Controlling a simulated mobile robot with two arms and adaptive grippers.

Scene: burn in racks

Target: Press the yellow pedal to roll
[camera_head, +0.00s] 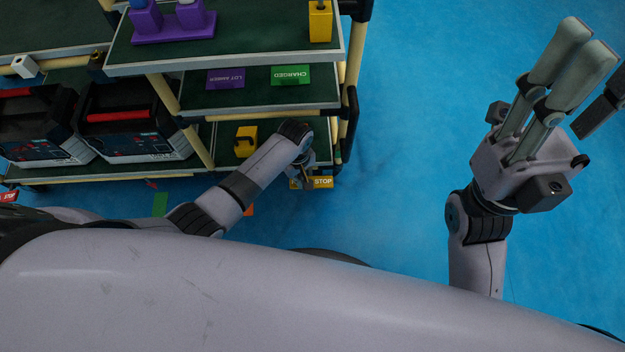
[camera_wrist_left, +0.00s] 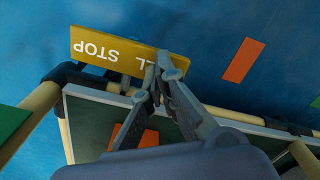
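The yellow pedal (camera_head: 321,182) is a flat plate at the foot of the rack's right end, with the word STOP readable. It also shows in the left wrist view (camera_wrist_left: 112,46), upside down, with part of its lettering covered by my fingertips. My left gripper (camera_head: 306,182) reaches down to the pedal's left part. In the left wrist view its fingertips (camera_wrist_left: 163,66) come together over the pedal's edge with nothing between them; contact is unclear. My right gripper (camera_head: 572,58) is raised at the right over open floor, with its fingers pointing up in the picture. Their opening is hard to judge.
The green-decked rack (camera_head: 235,97) stands just beyond the pedal, with a cream post and dark joints close to my left arm. A yellow block (camera_head: 246,141) sits on the low shelf. An orange floor mark (camera_wrist_left: 243,60) lies near the pedal. Blue floor at the right is clear.

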